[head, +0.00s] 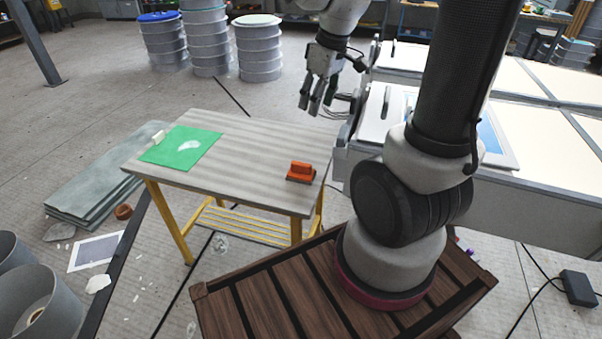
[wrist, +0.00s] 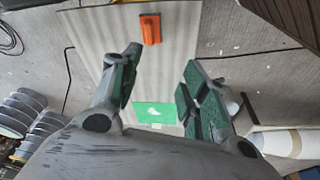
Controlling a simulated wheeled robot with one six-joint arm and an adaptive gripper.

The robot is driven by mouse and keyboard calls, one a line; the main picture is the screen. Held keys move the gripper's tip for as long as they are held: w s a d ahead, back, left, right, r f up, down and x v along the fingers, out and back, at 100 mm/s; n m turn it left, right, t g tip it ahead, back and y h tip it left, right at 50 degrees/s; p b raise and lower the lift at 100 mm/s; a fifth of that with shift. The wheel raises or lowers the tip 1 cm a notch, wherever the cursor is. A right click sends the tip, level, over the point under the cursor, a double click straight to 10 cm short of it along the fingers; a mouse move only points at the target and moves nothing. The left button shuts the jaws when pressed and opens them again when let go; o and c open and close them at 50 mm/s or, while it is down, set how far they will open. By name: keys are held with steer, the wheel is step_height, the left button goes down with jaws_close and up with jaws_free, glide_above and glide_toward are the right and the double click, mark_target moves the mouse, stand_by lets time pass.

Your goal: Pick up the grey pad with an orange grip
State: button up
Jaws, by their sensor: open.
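The pad with an orange grip (head: 301,171) lies on the grey-topped table (head: 240,145), near its right edge in the head view. Its base is a thin dark slab under the orange block. In the wrist view the orange grip (wrist: 150,29) shows at the top, beyond my fingers. My gripper (head: 315,105) is open and empty. It hangs above and behind the table's far right corner in the head view, well apart from the pad. In the wrist view the fingers (wrist: 155,85) are spread wide with the tabletop between them.
A green sheet (head: 182,147) with a white patch lies at the table's left, with a small whitish block (head: 158,136) at its edge. A white-topped bench (head: 500,135) stands close on the right. Stacked drums (head: 258,50) stand behind. The middle of the tabletop is clear.

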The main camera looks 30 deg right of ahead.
steer(key=w+f+n+g, duration=0.1)
steer(key=w+f+n, duration=0.1)
steer(key=w+f, duration=0.45)
steer(key=n, duration=0.2)
glide_above(301, 163)
steer(key=s+d, duration=0.1)
steer(key=s, duration=0.1)
steer(key=shift+g, duration=0.3)
steer(key=f, duration=1.2)
steer(key=shift+w+d, duration=0.1)
steer(key=shift+w, duration=0.15)
steer(key=f, duration=0.2)
steer(key=w+f, duration=0.1)
steer(key=f, duration=0.2)
steer(key=a+f, duration=0.1)
steer(key=f, duration=0.2)
steer(key=shift+w+a+f, duration=0.1)
steer(key=shift+w, duration=0.1)
jaws_close()
